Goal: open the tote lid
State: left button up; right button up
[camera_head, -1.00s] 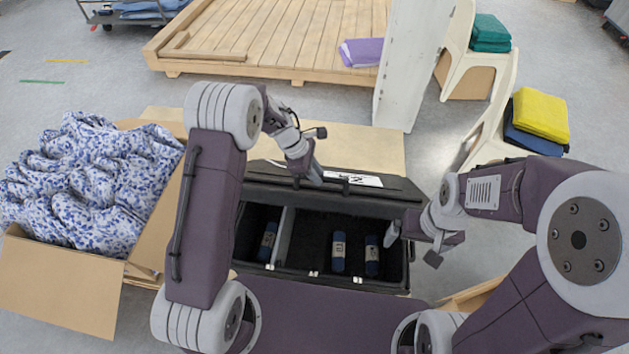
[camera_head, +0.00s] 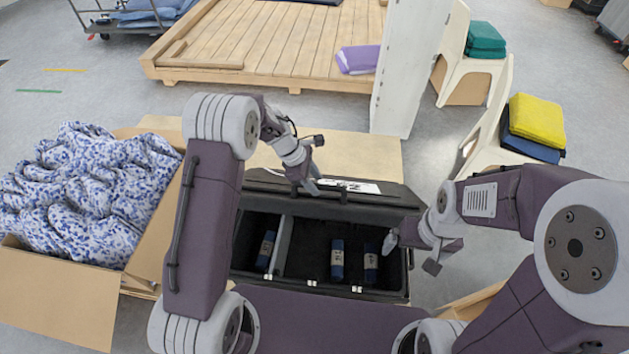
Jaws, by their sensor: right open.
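The black tote (camera_head: 300,282) stands in front of me with its inside exposed. Its lid (camera_head: 395,196), with a white label, is raised at the far side and leans back. Inside are a light divider (camera_head: 283,240) and several dark blue rolled items, one in the left compartment (camera_head: 266,249) and two in the right one (camera_head: 337,260). My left gripper (camera_head: 311,187) is at the lid's inner side beside the label; its fingers are too small to tell open from shut. My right gripper (camera_head: 410,255) is open and empty at the tote's right end, over the rim.
A cardboard box (camera_head: 55,300) with blue-white patterned cloth (camera_head: 90,195) stands close on the left. Behind the tote are a plain board (camera_head: 365,150), a wooden pallet (camera_head: 270,40) and a white panel (camera_head: 405,70). Chairs with folded cloths (camera_head: 537,120) stand at the right.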

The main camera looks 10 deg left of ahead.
pick_arm(q)
jog(key=v, duration=0.9)
